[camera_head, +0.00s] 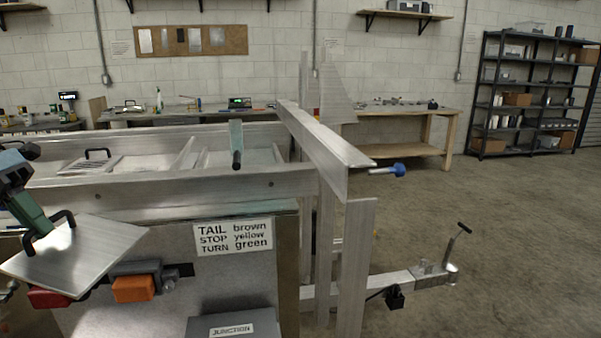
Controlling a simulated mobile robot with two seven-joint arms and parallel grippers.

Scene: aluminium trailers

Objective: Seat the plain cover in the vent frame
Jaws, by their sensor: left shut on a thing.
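The plain cover (80,262) is a flat, bare metal plate with a black bar handle on its upper face. It is at the lower left, tilted, in front of the trailer side. My left gripper (60,217) comes in from the left and is shut on that handle. A second panel (88,164) with slat-like lines and its own black handle lies inside the trailer framework, behind the held cover. I cannot pick out the vent frame with certainty.
The aluminium trailer rail (190,195) runs across behind the cover. Red and orange lamps (134,288) sit below the cover's edge. A wiring label (233,237) and a junction box (233,326) are right of it.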

